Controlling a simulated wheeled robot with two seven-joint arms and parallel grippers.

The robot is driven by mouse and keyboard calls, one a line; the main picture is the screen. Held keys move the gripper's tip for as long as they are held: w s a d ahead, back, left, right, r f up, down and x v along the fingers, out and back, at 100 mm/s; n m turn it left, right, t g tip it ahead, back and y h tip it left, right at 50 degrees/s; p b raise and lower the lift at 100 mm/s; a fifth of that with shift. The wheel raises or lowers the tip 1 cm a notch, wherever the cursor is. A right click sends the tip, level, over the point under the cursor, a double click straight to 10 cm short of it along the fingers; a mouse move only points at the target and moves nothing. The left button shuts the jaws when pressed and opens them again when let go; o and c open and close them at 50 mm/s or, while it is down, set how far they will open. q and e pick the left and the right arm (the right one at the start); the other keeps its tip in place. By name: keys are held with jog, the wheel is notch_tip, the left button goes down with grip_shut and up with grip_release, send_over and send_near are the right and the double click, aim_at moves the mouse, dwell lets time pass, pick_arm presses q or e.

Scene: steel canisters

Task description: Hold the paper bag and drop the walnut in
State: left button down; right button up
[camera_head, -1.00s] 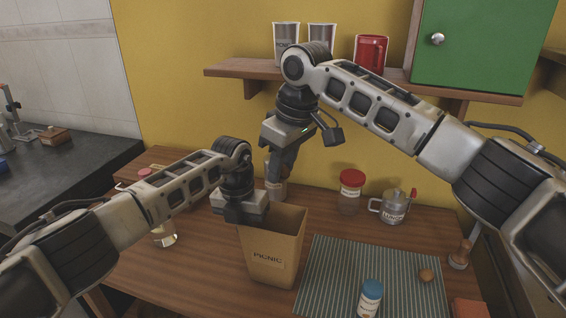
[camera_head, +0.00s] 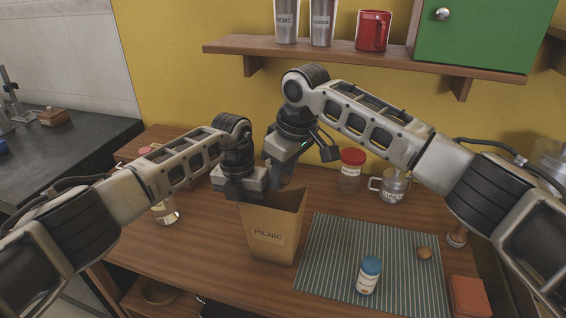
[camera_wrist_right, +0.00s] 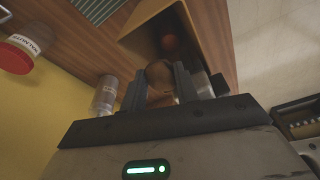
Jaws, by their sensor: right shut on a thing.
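The brown paper bag (camera_head: 270,248), marked PICNIC, stands upright and open on the wooden table. My left gripper (camera_head: 240,200) is at the bag's left upper rim; its fingertips are hidden, so I cannot tell its grip. My right gripper (camera_head: 279,180) is over the bag's mouth. In the right wrist view it is shut on a walnut (camera_wrist_right: 158,74), in front of the bag's opening (camera_wrist_right: 200,35). A dim round brown thing (camera_wrist_right: 171,42) shows inside the bag.
A red-lidded jar (camera_head: 352,170) and a steel mug (camera_head: 393,187) stand behind. A shelf (camera_head: 350,52) with cups and the green cabinet (camera_head: 480,35) are above.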

jog(key=shift+f, duration=0.5)
jog(key=o, duration=1)
jog(key=shift+o, duration=0.2)
jog(key=shift+r, duration=0.15)
jog(key=v, duration=1.1)
jog(key=shift+r, duration=0.4)
pick_arm(q)
jog(key=c, duration=2.1)
grip_release()
pick_arm(e)
jog(key=shift+d, duration=0.15)
pick_arm(q)
jog(key=o, duration=0.5)
